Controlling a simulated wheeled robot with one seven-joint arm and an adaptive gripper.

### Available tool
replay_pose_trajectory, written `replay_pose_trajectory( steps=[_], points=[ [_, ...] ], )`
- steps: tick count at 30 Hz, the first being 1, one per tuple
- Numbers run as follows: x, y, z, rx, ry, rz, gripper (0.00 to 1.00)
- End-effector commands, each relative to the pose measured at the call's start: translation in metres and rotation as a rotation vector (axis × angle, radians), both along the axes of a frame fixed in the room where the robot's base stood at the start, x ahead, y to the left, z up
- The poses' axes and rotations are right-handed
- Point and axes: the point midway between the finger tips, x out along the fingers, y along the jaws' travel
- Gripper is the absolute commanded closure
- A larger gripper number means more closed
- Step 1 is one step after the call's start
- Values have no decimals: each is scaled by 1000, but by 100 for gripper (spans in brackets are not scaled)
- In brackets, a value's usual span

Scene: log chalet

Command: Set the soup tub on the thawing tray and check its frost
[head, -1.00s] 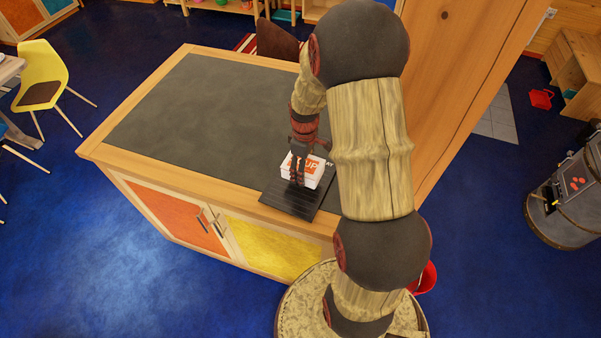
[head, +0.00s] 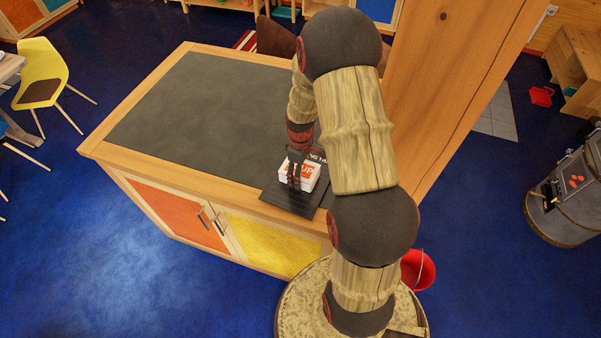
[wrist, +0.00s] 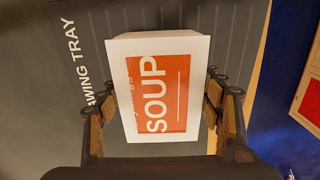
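The soup tub (head: 299,177) is a white box with an orange label reading SOUP. In the wrist view the tub (wrist: 160,90) sits upright between my fingers, its label facing the camera. My gripper (head: 295,172) points down over it from above. The fingertips meet the tub's left and right sides, so it looks shut on the tub. The thawing tray (head: 285,198) is a dark ridged plate at the counter's near right corner, with white lettering (wrist: 80,60). The tub is over the tray and looks down on it or very close; its underside is hidden.
The wooden counter (head: 170,150) has a dark, bare top to the left of the tray. A thick wooden post (head: 450,90) rises at the right. A red bucket (head: 420,270) stands on the blue floor close to my base. A yellow chair (head: 42,65) is far left.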

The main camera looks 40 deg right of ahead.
Motion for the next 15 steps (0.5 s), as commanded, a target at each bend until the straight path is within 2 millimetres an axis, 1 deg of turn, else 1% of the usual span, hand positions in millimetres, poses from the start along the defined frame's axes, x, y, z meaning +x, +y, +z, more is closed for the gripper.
replay_pose_trajectory(
  steps=[1, 8, 15],
  points=[
    [0, 0, 0, 0, 0, 0, 30],
    [0, 0, 1, 0, 0, 0, 18],
    [0, 0, 1, 0, 0, 0, 18]
  ],
)
